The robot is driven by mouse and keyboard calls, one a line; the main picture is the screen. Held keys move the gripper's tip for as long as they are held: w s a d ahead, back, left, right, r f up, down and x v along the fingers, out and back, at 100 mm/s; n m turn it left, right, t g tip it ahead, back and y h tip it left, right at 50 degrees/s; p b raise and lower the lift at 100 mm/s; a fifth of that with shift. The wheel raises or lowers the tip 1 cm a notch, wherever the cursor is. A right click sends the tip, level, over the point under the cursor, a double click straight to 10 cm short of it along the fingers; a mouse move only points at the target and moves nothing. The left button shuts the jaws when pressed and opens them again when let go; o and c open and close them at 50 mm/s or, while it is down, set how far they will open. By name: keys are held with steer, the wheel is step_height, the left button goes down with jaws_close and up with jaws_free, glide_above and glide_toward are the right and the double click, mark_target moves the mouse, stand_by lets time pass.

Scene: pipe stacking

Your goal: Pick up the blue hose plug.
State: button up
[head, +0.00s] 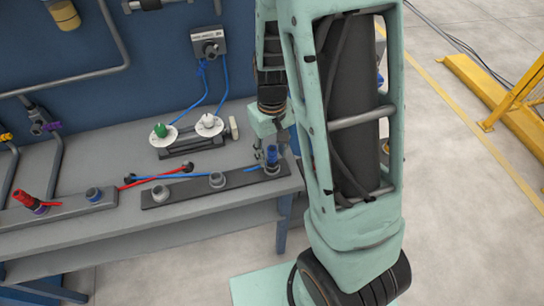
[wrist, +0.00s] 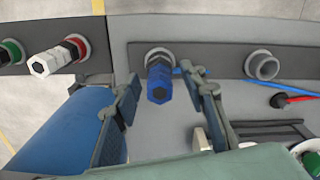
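The blue hose plug (wrist: 159,83) stands in the socket at the end of a dark bar. In the head view, the plug (head: 272,155) is at the bar's right end, close to my arm. My gripper (wrist: 160,76) is open, with one finger on each side of the plug in the wrist view. Gaps show between the plug and both fingers. In the head view my gripper (head: 265,146) is partly hidden by my arm.
The dark bar (head: 172,193) has other grey sockets (wrist: 262,66). Blue and red hoses (head: 148,176) cross the bench. A white and a green round fitting (head: 162,133) stand behind the bar. A red plug (head: 27,200) is at left.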

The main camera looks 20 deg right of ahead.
jaws_close()
steer(key=shift+r, duration=0.15)
